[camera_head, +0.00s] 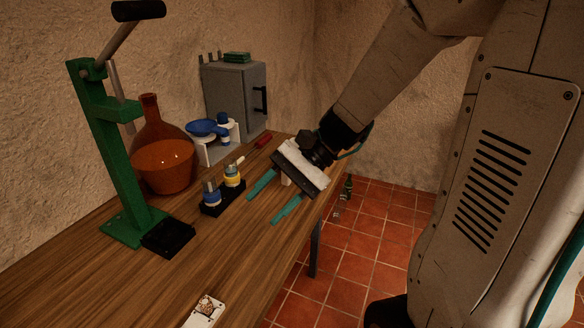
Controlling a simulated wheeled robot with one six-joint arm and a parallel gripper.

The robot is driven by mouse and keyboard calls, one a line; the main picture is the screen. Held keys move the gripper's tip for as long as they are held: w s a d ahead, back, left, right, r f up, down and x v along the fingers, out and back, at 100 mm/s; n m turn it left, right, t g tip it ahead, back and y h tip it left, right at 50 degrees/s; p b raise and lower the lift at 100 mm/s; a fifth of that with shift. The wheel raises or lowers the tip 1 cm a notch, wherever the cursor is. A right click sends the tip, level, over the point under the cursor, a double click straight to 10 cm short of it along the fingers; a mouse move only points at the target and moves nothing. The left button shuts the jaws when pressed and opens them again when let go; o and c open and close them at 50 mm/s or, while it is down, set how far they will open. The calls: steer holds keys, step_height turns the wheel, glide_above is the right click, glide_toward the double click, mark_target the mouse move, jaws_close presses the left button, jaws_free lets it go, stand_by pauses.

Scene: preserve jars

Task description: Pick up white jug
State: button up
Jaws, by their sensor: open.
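My gripper (262,209) is open, with its two teal fingers spread apart and pointing down-left over the right edge of the wooden table (150,285). A small pale object (286,179) shows between the fingers, close to the gripper's body. It is mostly hidden by the gripper, and I cannot tell whether it is the white jug. I see no other clear white jug. Nothing appears gripped.
A black holder with small blue and yellow jars (232,176) stands left of my gripper. Farther left are a brown flask (165,165), a green press (110,150) and a white stand with blue items (208,128). A grey cabinet (235,95) stands behind. The front tabletop is mostly clear.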

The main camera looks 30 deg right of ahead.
steer(key=w+d+f+m+t+y, duration=0.2)
steer(key=w+d+m+t, duration=0.1)
steer(key=w+m, duration=0.25)
steer(key=m+t+h, duration=0.3)
steer(key=m+t, duration=0.9)
steer(key=m, duration=0.1)
glide_toward(286, 177)
steer(key=shift+w+a+f, duration=0.2)
steer(key=shift+w+a, duration=0.2)
steer(key=shift+w, duration=0.2)
steer(key=shift+w+a+f, duration=0.2)
steer(key=shift+w+a, duration=0.2)
steer(key=shift+w, duration=0.2)
steer(key=shift+m+h, duration=0.25)
steer(key=shift+h, duration=0.05)
steer(key=x, duration=0.7)
steer(key=shift+w+d+r, duration=0.1)
steer(key=shift+w+d, duration=0.1)
steer(key=shift+w, duration=0.3)
jaws_close()
